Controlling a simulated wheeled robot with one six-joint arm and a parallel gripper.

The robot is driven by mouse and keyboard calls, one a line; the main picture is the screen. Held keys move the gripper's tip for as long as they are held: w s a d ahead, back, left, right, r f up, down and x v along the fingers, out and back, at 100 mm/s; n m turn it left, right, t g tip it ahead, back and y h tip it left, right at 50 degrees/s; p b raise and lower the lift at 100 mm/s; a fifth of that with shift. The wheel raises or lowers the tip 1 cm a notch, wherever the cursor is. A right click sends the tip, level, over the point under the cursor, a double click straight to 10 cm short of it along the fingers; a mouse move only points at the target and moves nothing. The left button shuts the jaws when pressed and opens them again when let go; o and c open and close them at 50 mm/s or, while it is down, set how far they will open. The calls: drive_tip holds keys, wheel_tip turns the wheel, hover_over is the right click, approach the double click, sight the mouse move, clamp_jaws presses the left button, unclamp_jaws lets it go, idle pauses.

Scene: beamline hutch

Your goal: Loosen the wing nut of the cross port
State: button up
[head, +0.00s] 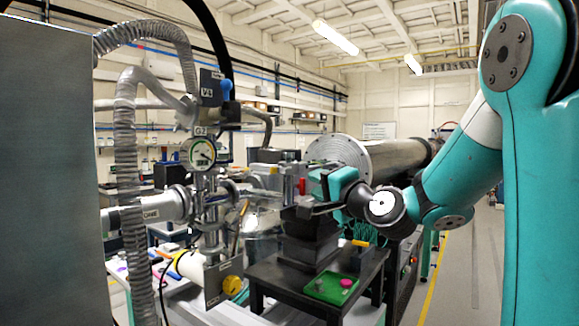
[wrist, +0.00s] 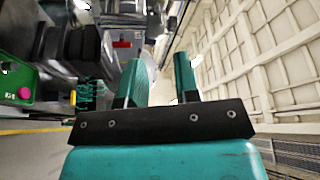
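The metal cross (head: 207,205) stands at the left in the head view, a vertical pipe fitting with clamped side ports, below a round gauge marked G2 (head: 199,153). I cannot make out a wing nut on its clamps; the parts there are too small. My gripper (head: 322,186) is to the right of the cross and well apart from it, partly hidden by my own wrist. In the wrist view, my gripper (wrist: 158,60) shows two teal fingers spread apart with nothing between them. The cross is not clearly visible in the wrist view.
A dark table (head: 290,288) holds a green tray (head: 318,292) with a pink item inside. A large metal cylinder (head: 385,158) lies behind my gripper. A ribbed hose (head: 127,160) hangs left of the cross, beside a grey cabinet (head: 45,180). Floor is clear at the right.

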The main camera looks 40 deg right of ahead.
drive_tip(key=p, duration=0.4)
approach(289, 172)
drive_tip(key=w, duration=0.1)
drive_tip(key=w+a+r, duration=0.1)
drive_tip(key=w, duration=0.1)
drive_tip(key=w+a+r, duration=0.1)
drive_tip(key=w, duration=0.1)
drive_tip(key=shift+w, duration=0.25)
drive_tip(key=shift+w+f, duration=0.1)
drive_tip(key=shift+w, duration=0.5)
clamp_jaws()
